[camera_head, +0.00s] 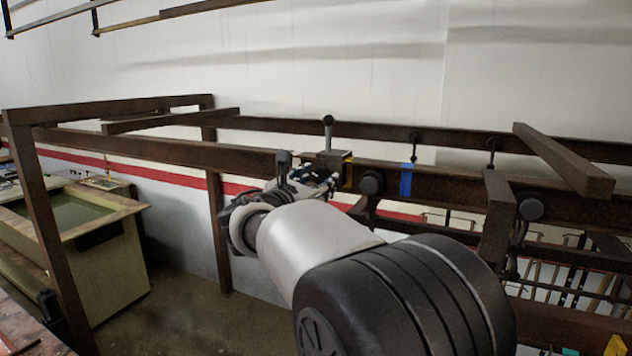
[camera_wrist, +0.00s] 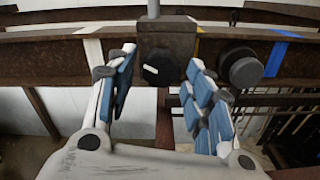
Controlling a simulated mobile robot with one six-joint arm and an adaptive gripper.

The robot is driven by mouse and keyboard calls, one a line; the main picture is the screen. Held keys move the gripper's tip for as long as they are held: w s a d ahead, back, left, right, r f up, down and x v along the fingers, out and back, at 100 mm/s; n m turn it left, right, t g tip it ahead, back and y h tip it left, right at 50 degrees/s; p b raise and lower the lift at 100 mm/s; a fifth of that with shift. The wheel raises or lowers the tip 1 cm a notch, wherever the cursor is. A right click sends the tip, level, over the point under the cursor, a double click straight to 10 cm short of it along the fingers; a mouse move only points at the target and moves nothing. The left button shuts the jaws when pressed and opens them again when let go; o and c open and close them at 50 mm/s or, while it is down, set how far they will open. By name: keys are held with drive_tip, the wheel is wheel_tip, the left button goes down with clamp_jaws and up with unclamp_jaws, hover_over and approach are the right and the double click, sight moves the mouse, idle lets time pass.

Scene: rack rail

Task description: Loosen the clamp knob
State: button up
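A brown clamp block (camera_wrist: 168,36) with a grey post on top sits on the rusty rail (camera_wrist: 50,62) in the wrist view. A dark, faceted clamp knob (camera_wrist: 160,69) is on its front face. My gripper (camera_wrist: 159,62) is open, with one blue-padded finger on each side of the knob. Gaps show between the knob and both fingers; I cannot tell how far the fingertips reach in depth. In the head view my gripper (camera_head: 318,181) is at the rail by the clamp block (camera_head: 324,162). The knob is hidden there.
A second round black knob (camera_wrist: 240,67) is on the rail just right of my right finger. Blue tape (camera_head: 406,180) and yellow tape (camera_head: 348,172) mark the rail. A loose beam (camera_head: 565,160) lies at the right. A green-topped tank (camera_head: 75,215) stands at the left.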

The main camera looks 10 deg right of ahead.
drive_tip(key=shift+o, duration=0.4)
drive_tip(key=v, duration=1.2)
drive_tip(key=s+d+f+m+g+y+b, duration=0.1)
drive_tip(key=s+d+f+m+g+b, duration=0.3)
drive_tip(key=s+d+f+m+b, duration=0.55)
drive_tip(key=s+d+f+m+g+y+b, duration=0.2)
drive_tip(key=s+d+f+m+g+b, duration=0.3)
drive_tip(key=s+f, duration=0.75)
drive_tip(key=s+a+f+m+y+b, duration=0.3)
drive_tip(key=s+f+m+b, duration=0.2)
drive_tip(key=f, duration=0.7)
drive_tip(key=s+a+f+m+y+b, duration=0.3)
drive_tip(key=s+f+m, duration=0.3)
drive_tip(key=s+f, duration=0.3)
wheel_tip(320, 180, down, 3)
drive_tip(key=shift+a+f+m+g+y+b, duration=0.1)
drive_tip(key=shift+a+m+g+y+b, duration=0.3)
drive_tip(key=shift+y+b, duration=0.45)
